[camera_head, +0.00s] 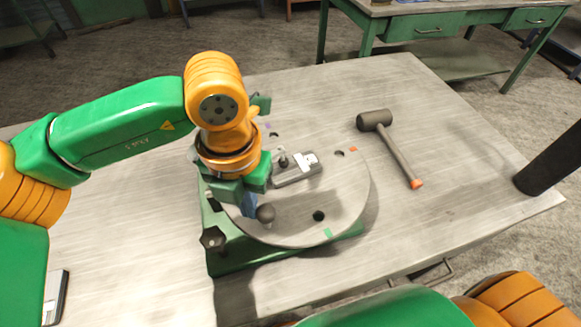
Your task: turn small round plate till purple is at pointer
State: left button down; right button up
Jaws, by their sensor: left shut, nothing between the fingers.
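The small round plate (340,203) is a grey disc lying flat on a green base (240,258) on the workbench. Its rim carries an orange mark (353,149) at the far right, a green mark (328,232) at the near side and a small purple mark (267,125) at the far left. A dark round knob (265,213) stands at the plate's near left. My left gripper (250,206) is shut and empty, pointing down over the plate's left side, right beside the knob; I cannot tell whether they touch. I cannot make out the pointer. My right gripper is out of view.
A silver block with a small dark lever (297,172) sits mid-plate. A black star knob (212,238) is on the base's left. A mallet (393,145) lies right of the plate. A black post (553,160) stands at the right edge. The bench's front right is clear.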

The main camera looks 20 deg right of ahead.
aim_at(269, 214)
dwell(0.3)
pick_arm(q)
jog(key=shift+s+d, duration=0.6)
jog(key=shift+s, duration=0.05)
jog(key=shift+d+b, duration=0.1)
jog(key=shift+b, duration=0.2)
jog(key=shift+s+d, duration=0.5)
jog(key=shift+d, duration=0.15)
jog(key=shift+s+d, duration=0.45)
jog(key=shift+d, duration=0.25)
